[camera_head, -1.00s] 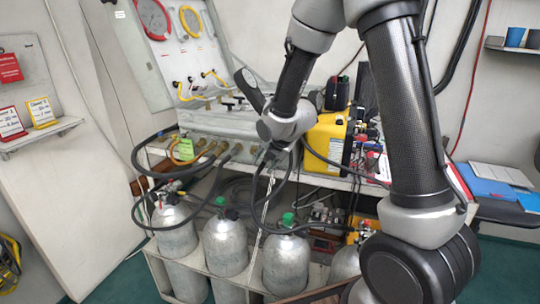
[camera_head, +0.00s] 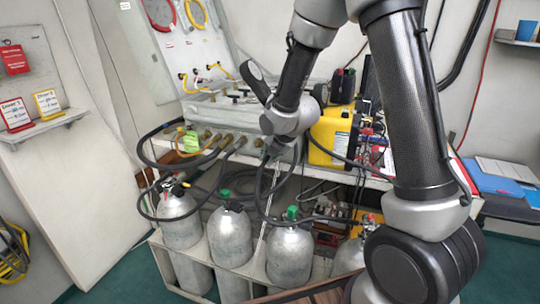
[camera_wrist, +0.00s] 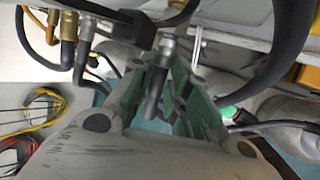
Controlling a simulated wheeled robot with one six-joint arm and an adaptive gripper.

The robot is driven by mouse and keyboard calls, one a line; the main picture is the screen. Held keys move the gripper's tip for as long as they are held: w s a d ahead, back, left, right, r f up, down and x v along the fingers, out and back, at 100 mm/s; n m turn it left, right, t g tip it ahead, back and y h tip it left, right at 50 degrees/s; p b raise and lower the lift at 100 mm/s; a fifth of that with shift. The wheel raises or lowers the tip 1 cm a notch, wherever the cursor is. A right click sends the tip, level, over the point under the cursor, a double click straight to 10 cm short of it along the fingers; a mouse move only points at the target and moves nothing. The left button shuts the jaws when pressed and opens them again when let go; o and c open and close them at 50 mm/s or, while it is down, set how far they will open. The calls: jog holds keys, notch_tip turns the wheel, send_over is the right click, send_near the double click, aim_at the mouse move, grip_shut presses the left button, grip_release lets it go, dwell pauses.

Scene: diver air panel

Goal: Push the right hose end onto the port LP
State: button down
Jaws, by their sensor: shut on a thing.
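My gripper (camera_wrist: 168,105) is shut on a hose end (camera_wrist: 157,80) in the wrist view. This is a black hose with a grey metal fitting that points up towards the underside of the panel, between the two green-edged fingers. I cannot tell whether the fitting touches a port. Brass fittings (camera_wrist: 68,28) on the panel's edge are to its left, one with a hose attached. In the head view the grey air panel (camera_head: 215,112) has a row of brass ports along its front, and my arm hides the grip. No LP label is legible.
Several grey cylinders (camera_head: 230,240) stand below the panel. Loose black hoses (camera_head: 155,150) loop in front of it, and one hangs close right of my gripper in the wrist view. A yellow case (camera_head: 330,138) stands right of my wrist. A green tag (camera_head: 190,142) hangs from the panel's front.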

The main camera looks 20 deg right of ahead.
jog(key=shift+s+a, duration=0.8)
jog(key=shift+s, duration=0.3)
dwell(0.5)
jog(key=shift+s+a, duration=0.75)
jog(key=shift+s, duration=0.25)
jog(key=shift+s+a, duration=0.7)
jog(key=shift+s, duration=0.3)
